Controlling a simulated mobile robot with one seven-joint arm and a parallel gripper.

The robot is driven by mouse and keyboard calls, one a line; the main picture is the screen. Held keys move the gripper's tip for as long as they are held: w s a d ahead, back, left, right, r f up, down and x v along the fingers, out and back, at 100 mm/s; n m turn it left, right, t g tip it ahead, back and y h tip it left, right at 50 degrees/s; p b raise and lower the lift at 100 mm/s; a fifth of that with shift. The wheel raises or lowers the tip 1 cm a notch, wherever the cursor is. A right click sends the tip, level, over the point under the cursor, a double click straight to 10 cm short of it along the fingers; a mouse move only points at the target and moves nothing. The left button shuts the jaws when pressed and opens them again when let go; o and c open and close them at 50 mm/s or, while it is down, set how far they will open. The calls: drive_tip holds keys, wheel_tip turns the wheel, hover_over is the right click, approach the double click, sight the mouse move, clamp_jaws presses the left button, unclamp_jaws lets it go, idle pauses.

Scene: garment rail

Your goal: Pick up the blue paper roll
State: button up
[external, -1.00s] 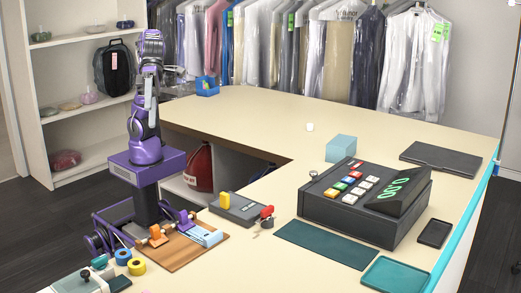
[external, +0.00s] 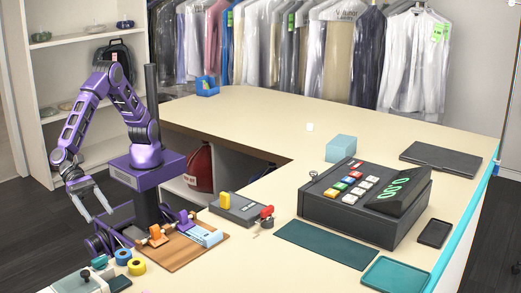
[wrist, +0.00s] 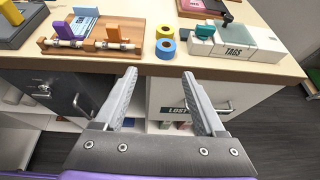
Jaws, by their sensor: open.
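The blue paper roll (external: 123,256) stands on the counter near its front left edge in the external view. It also shows in the wrist view (wrist: 166,49), close to the counter edge, beyond my fingertips. The yellow roll (external: 137,266) sits beside it, and in the wrist view this roll (wrist: 165,32) is just behind the blue one. My gripper (external: 102,208) is open and empty, pointing down at the left of the counter. In the wrist view my gripper (wrist: 159,76) has its fingers wide apart, with both rolls visible past the gap.
A wooden board (external: 185,251) with orange and purple clips is right of the rolls in the external view. A white tags box (wrist: 236,43) stands on their other side. The counter edge (wrist: 150,71) and cabinet front lie below my fingers in the wrist view.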

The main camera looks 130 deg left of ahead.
approach(122, 253)
drive_tip(key=shift+m+h, duration=0.3)
drive_tip(key=x, duration=0.5)
drive_tip(key=shift+s+a+f, duration=0.1)
drive_tip(key=shift+f, duration=0.1)
drive_tip(key=shift+a+b+x, duration=0.1)
drive_tip(key=shift+b+x, duration=0.1)
drive_tip(key=shift+x, duration=1.15)
drive_tip(key=shift+a+b+x, duration=0.15)
drive_tip(key=shift+x, duration=1.25)
drive_tip(key=shift+r, duration=0.15)
drive_tip(key=shift+c, duration=0.2)
drive_tip(key=c, duration=1.1)
